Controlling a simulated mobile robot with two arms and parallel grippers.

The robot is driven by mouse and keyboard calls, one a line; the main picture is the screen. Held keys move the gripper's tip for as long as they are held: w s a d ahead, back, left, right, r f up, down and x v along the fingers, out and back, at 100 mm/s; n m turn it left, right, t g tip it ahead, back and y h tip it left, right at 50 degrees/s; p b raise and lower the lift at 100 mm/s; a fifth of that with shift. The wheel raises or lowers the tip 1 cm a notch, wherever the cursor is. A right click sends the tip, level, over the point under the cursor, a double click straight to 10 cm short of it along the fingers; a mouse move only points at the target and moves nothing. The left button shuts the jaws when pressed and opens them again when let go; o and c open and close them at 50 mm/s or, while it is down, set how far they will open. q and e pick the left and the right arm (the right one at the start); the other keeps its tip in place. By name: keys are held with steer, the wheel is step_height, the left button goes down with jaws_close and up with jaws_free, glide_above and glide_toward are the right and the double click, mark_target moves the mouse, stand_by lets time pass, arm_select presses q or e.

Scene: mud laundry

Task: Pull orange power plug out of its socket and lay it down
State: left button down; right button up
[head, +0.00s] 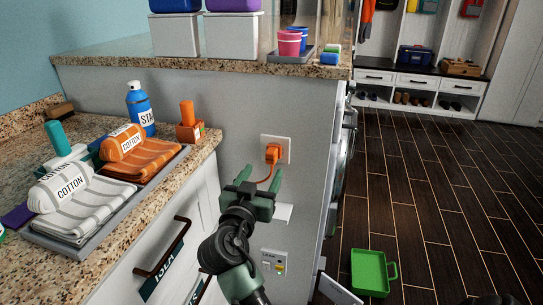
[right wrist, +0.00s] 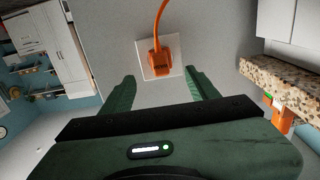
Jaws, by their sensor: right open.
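The orange power plug (head: 272,153) sits in a white wall socket (head: 285,143) on the grey side panel of the raised counter. Its orange cord (head: 265,180) hangs down behind my right gripper. My right gripper (head: 259,177) is open, just below and in front of the plug, with its green fingers pointing at the panel. In the right wrist view the plug (right wrist: 161,66) lies beyond the fingertips, roughly midway between them, and the cord runs to the top edge. The fingers do not appear to touch the plug. My left gripper is not in view.
A granite counter (head: 85,258) at left holds a tray with folded cotton cloths, a blue spray can (head: 140,108) and an orange bottle (head: 188,115). Bins and cups stand on the upper ledge. A green basket (head: 372,271) is on the dark floor.

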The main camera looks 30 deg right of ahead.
mark_target(270, 161)
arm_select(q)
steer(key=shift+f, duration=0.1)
arm_select(e)
steer(key=shift+w+d, duration=0.1)
steer(key=p+x, duration=0.1)
steer(key=x, duration=0.4)
steer(key=b+x, duration=0.1)
steer(key=x, duration=0.1)
steer(key=shift+w+d+f, duration=0.15)
steer(key=shift+w+d, duration=0.1)
steer(key=shift+w, duration=0.05)
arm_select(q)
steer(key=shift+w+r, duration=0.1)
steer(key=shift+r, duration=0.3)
arm_select(e)
steer(key=shift+w+d, duration=0.3)
steer(key=shift+d, duration=0.1)
steer(key=shift+b, duration=0.35)
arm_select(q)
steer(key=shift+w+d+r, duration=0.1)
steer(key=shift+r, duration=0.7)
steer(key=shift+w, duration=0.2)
